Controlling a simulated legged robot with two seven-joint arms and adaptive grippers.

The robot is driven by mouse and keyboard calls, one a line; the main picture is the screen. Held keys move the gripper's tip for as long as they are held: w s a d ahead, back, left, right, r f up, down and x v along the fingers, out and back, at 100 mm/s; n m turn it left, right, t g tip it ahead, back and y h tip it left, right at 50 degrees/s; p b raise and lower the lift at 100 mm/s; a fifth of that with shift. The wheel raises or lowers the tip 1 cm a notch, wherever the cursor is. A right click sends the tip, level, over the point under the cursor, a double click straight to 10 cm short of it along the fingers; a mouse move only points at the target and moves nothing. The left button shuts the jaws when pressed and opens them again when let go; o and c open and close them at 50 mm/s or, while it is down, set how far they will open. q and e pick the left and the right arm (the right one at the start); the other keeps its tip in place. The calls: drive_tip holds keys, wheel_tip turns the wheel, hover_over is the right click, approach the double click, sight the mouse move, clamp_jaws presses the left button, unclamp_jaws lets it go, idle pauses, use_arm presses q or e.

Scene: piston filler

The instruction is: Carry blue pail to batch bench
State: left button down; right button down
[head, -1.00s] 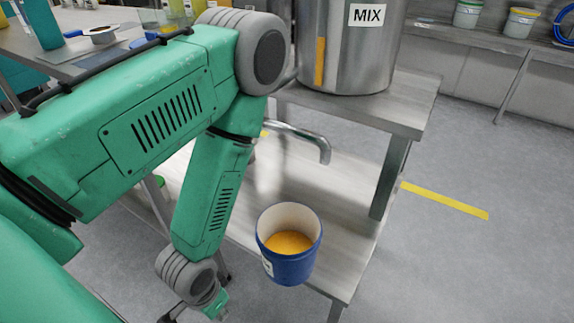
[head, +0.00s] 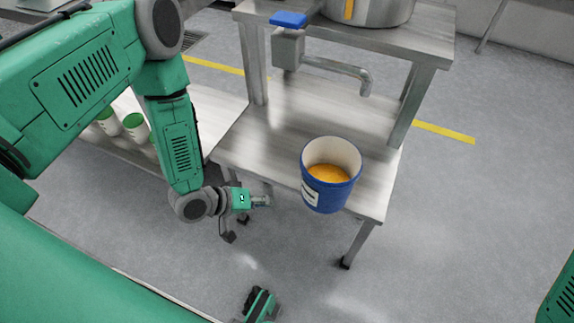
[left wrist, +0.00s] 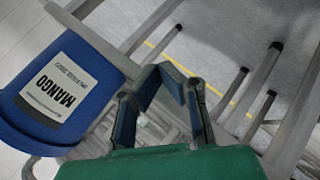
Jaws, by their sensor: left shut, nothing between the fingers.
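The blue pail (head: 331,195) stands upright on the lower metal shelf of a stand, near its front edge. It has a pale inside, orange-yellow contents and a white label. In the left wrist view the pail (left wrist: 88,62) fills the upper left, its label reading MANGO. What seems to be my right gripper (head: 254,300) shows small at the bottom edge. I see nothing that I can identify as the batch bench.
A bent metal spout (head: 345,68) with a blue-topped valve (head: 289,20) hangs over the shelf behind the pail. A steel vessel (head: 375,8) stands on the upper shelf. Several green-topped containers (head: 134,122) stand at left. The floor (head: 460,210) right of the stand is clear.

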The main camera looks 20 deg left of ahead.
sight(308, 167)
use_arm(q)
drive_tip(key=w+a+r+t+h, duration=0.1)
drive_tip(key=w+a+r+n+h+p, duration=0.1)
drive_tip(key=w, duration=0.1)
drive_tip(key=w+a+r+n+t+h, duration=0.1)
drive_tip(key=h, duration=0.1)
drive_tip(key=shift+w+a+r+t, duration=0.2)
drive_tip(key=shift+w+r+t, duration=0.1)
drive_tip(key=shift+r, duration=0.05)
drive_tip(key=a+r+h+p, duration=0.1)
drive_tip(key=a+r+h, duration=0.2)
drive_tip(key=a+h, duration=0.15)
drive_tip(key=shift+y, duration=0.25)
drive_tip(key=x, duration=0.4)
drive_tip(key=b+x, duration=0.1)
drive_tip(key=x, duration=0.4)
drive_tip(key=shift+s+d+f, duration=0.15)
drive_tip(key=shift+s+d, duration=0.05)
drive_tip(key=shift+d, duration=0.25)
drive_tip(key=shift+s+d+b, duration=0.15)
drive_tip(key=shift+d+b, duration=0.05)
drive_tip(key=shift+d, duration=0.4)
drive_tip(key=shift+s+d+b, duration=0.15)
drive_tip(key=shift+d, duration=0.5)
drive_tip(key=shift+s+d, duration=0.15)
drive_tip(key=shift+d, duration=0.6)
drive_tip(key=shift+s+d, duration=0.15)
drive_tip(key=shift+d, duration=0.45)
drive_tip(key=shift+s+d, duration=0.15)
drive_tip(key=shift+d, duration=0.45)
